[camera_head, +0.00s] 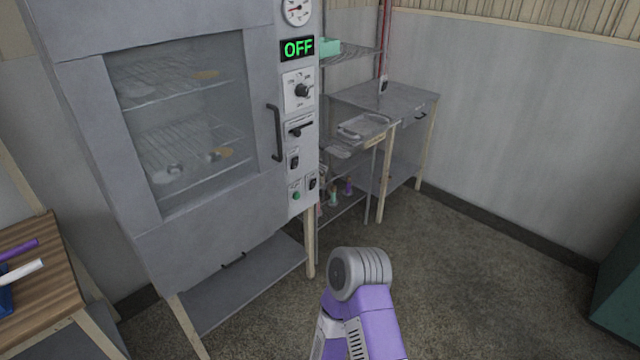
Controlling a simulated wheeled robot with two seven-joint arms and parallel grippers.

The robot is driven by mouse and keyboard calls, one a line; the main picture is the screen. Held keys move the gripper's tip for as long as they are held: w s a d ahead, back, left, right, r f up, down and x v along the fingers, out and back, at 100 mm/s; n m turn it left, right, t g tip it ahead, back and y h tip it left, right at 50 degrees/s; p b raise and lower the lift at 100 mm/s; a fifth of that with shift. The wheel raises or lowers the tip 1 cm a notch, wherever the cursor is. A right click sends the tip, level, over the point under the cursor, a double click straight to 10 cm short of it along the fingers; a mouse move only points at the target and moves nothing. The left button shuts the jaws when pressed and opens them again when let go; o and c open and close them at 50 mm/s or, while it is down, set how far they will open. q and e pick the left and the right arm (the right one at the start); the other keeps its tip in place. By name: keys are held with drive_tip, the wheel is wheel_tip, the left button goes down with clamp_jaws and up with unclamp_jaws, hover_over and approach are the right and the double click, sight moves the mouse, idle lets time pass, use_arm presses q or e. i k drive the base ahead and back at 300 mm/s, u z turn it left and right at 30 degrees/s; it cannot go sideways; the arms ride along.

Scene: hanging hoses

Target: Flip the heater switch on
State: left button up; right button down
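A grey heater cabinet (180,245) with a glass door stands at left, its door shut. Its green display (297,48) reads OFF. On the control panel below are a round black knob (302,90), a horizontal black lever (300,128), a dark rocker switch (294,161), another dark switch (312,183) and a green button (296,195). The labels are too small to read, so I cannot tell which is the heater switch. A purple and grey link of my arm shows at the bottom centre, apart from the panel. Neither gripper is in view.
A door handle (275,132) sits left of the panel. A wooden table (45,265) with purple and white sticks is at left. Floor at right is clear, with a green object (618,285) at the edge.

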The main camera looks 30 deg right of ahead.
sight(295, 161)
drive_tip(key=k, duration=0.3)
drive_tip(key=z, duration=0.85)
drive_tip(key=i, duration=0.8)
drive_tip(key=z, duration=0.45)
drive_tip(key=i, duration=0.95)
drive_tip(key=u, duration=0.85)
drive_tip(key=i, duration=0.3)
drive_tip(key=u, duration=0.25)
